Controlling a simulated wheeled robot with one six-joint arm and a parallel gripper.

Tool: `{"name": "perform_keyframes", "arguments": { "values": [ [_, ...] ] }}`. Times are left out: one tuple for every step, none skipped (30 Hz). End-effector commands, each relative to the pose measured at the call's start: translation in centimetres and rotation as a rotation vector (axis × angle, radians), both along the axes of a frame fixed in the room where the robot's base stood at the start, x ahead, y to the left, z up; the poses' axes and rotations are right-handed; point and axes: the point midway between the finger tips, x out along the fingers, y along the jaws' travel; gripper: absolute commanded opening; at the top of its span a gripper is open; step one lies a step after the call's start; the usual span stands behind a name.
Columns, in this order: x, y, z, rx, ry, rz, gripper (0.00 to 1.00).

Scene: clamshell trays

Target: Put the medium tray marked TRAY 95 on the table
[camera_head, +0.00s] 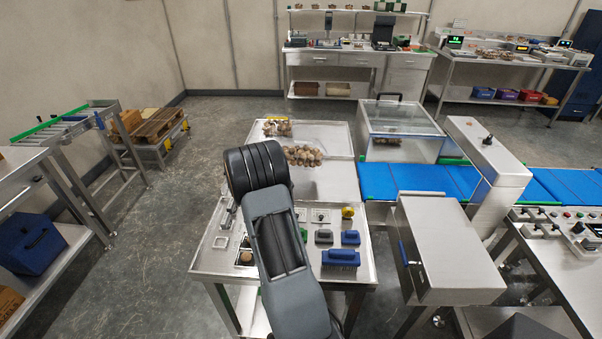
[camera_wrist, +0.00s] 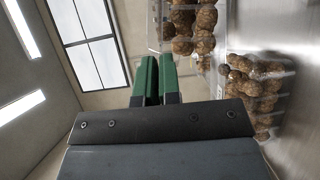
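Two clear trays of round brown items lie on the steel table (camera_head: 335,186) ahead: one nearer (camera_head: 303,155) and one farther back, at the left (camera_head: 277,128), with a yellow patch beside it. In the wrist view, brown items in clear trays show at upper right (camera_wrist: 192,30) and right (camera_wrist: 257,95). I cannot read any tray number. My gripper (camera_wrist: 158,75) has its two green fingers close together, with no tray visible between them. In the head view my arm's wrist hides the fingers, over the table's left side.
A blue conveyor (camera_head: 418,181) runs to the right, past a clear-lidded box (camera_head: 400,128). Nearer me, a steel bench (camera_head: 215,262) holds a blue brush (camera_head: 340,257) and small items. A grey steel box (camera_head: 447,250) stands at right.

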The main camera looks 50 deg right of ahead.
Motion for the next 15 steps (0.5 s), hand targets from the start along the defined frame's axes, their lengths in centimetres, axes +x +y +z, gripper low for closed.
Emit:
{"name": "perform_keyframes", "arguments": {
  "values": [
    [-0.9, -1.6, -1.1, -0.009, -0.002, -0.046, 0.00],
    [-1.3, -2.3, -1.4, -0.013, -0.001, -0.069, 0.00],
    [-1.9, -3.2, -1.7, -0.017, -0.001, -0.098, 0.00],
    [-2.3, -3.7, -2.0, -0.020, 0.000, -0.117, 0.00],
    [-2.6, -4.2, -2.2, -0.022, 0.000, -0.133, 0.00],
    [-3.1, -4.9, -2.4, -0.026, 0.000, -0.153, 0.00],
    [-3.4, -5.2, -2.5, -0.028, -0.001, -0.166, 0.00],
    [-3.6, -5.5, -2.6, -0.030, -0.001, -0.178, 0.00],
    [-3.9, -5.9, -2.8, -0.031, 0.001, -0.190, 0.00],
    [-4.1, -6.1, -2.9, -0.032, 0.002, -0.198, 0.00],
    [-4.2, -6.3, -3.0, -0.033, 0.002, -0.203, 0.00],
    [-4.3, -6.4, -3.2, -0.034, 0.002, -0.208, 0.00],
    [-4.4, -6.5, -3.3, -0.034, 0.002, -0.211, 0.00],
    [-4.4, -6.6, -3.5, -0.035, 0.002, -0.213, 0.00],
    [-4.5, -6.6, -3.8, -0.035, 0.002, -0.215, 0.00]
  ]
}}
